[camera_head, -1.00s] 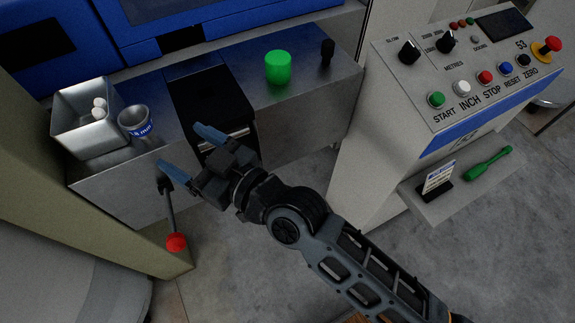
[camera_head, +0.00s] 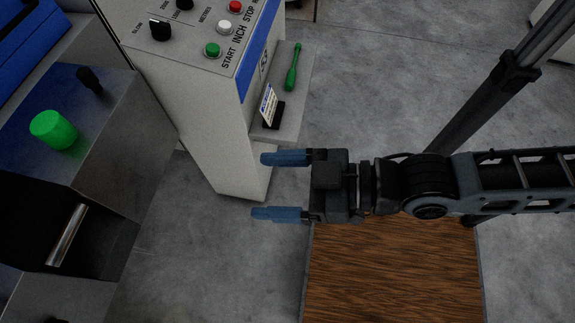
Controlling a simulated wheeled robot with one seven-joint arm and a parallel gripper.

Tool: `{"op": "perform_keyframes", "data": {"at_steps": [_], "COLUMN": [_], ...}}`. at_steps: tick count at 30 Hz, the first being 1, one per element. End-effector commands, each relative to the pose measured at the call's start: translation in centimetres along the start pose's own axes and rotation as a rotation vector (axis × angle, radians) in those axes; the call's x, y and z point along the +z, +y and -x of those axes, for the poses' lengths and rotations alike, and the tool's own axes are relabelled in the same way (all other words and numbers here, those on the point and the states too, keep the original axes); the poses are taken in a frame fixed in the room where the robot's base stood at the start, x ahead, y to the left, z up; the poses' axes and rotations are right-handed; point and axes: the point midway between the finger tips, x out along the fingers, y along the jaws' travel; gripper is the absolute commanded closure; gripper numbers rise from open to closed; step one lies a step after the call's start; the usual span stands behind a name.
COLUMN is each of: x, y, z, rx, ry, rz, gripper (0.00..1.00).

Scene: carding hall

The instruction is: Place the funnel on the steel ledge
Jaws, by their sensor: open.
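No funnel can be made out in the current head view. The steel ledge (camera_head: 137,122) is at the left, beside the blue machine, with a green cylinder (camera_head: 54,130) and a small black knob on it. Part of the ledge is cut off by the frame. My gripper (camera_head: 260,186) is in the middle of the view, to the right of the ledge. Its two blue fingers are apart, point left and hold nothing.
A control cabinet (camera_head: 205,95) with buttons stands between the ledge and a side shelf (camera_head: 292,122). The shelf holds a green-handled tool (camera_head: 292,67) and a small sign (camera_head: 268,105). A wooden tabletop (camera_head: 395,270) lies below my arm. Grey floor is open around these.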

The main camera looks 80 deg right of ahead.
Motion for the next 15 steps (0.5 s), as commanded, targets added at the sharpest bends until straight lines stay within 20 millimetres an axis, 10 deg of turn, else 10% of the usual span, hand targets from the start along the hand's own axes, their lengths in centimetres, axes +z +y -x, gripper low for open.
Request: {"op": "perform_keyframes", "data": {"at_steps": [6, 15], "x": [-1.7, -2.2], "y": [0.6, 0.7], "z": [4.8, 5.7], "rx": [0.046, 0.054], "ry": [-0.036, -0.042], "rz": [-0.01, -0.013], "gripper": [0.2, 0.15]}}
